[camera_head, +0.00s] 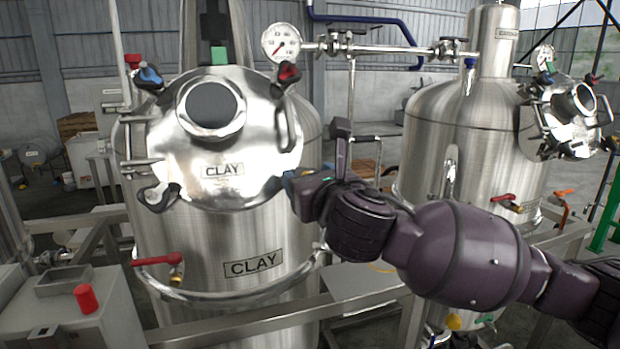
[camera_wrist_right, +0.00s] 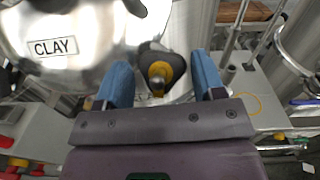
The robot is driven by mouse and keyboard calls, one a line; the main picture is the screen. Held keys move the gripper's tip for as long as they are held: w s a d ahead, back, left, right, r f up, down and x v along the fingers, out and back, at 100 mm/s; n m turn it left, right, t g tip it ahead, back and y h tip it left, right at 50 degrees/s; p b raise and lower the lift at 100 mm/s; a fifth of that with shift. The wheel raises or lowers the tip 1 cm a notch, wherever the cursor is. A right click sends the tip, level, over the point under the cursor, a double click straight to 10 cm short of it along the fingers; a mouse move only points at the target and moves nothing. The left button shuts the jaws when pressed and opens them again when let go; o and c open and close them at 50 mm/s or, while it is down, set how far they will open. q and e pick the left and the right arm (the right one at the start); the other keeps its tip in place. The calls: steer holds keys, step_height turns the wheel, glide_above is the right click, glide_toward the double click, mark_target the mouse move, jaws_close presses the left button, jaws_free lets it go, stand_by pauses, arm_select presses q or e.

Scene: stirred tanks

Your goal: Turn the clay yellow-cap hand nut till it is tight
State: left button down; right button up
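The clay tank's round steel lid (camera_head: 240,150) is closed and labelled CLAY. The yellow-cap hand nut (camera_wrist_right: 160,76), a dark knob with a yellow centre, shows in the right wrist view beside the lid's rim. My right gripper (camera_wrist_right: 160,64) is open, its two blue fingers on either side of this nut, with a visible gap to each. In the head view my right gripper (camera_head: 291,184) is at the lid's lower right edge, and the yellow cap is hidden there. My left gripper is in neither view.
Other hand nuts sit around the lid: blue-capped (camera_head: 150,76), red-capped (camera_head: 289,73) and pale-capped (camera_head: 158,195). A pressure gauge (camera_head: 281,43) and pipe are above right. A second tank (camera_head: 468,145) stands to the right. A red-handled valve (camera_head: 158,260) juts out below the lid.

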steer(key=c, duration=0.6)
steer(key=shift+c, duration=0.2)
steer(key=shift+m+h, duration=0.3)
steer(key=shift+m, duration=0.2)
steer(key=m+h, duration=0.1)
steer(key=m, duration=0.1)
steer(key=m+h, duration=0.2)
steer(key=m, duration=0.1)
steer(key=shift+a+t, duration=0.15)
steer(key=shift+t, duration=0.25)
steer(key=m+h, duration=0.1)
steer(key=m, duration=0.2)
steer(key=m+h, duration=0.2)
steer(key=m, duration=0.1)
steer(key=shift+g, duration=0.4)
steer(key=m+g+h, duration=0.1)
steer(key=m, duration=0.2)
steer(key=m+g+h, duration=0.1)
steer(key=m+h, duration=0.1)
steer(key=m, duration=0.2)
steer(key=shift+a+r+g, duration=0.1)
steer(key=shift+g, duration=0.3)
steer(key=m+g, duration=0.1)
steer(key=m, duration=0.2)
steer(key=m+g, duration=0.2)
steer(key=m, duration=0.1)
steer(key=shift+h, duration=0.3)
steer(key=shift+r+m, duration=0.1)
steer(key=shift+m, duration=0.2)
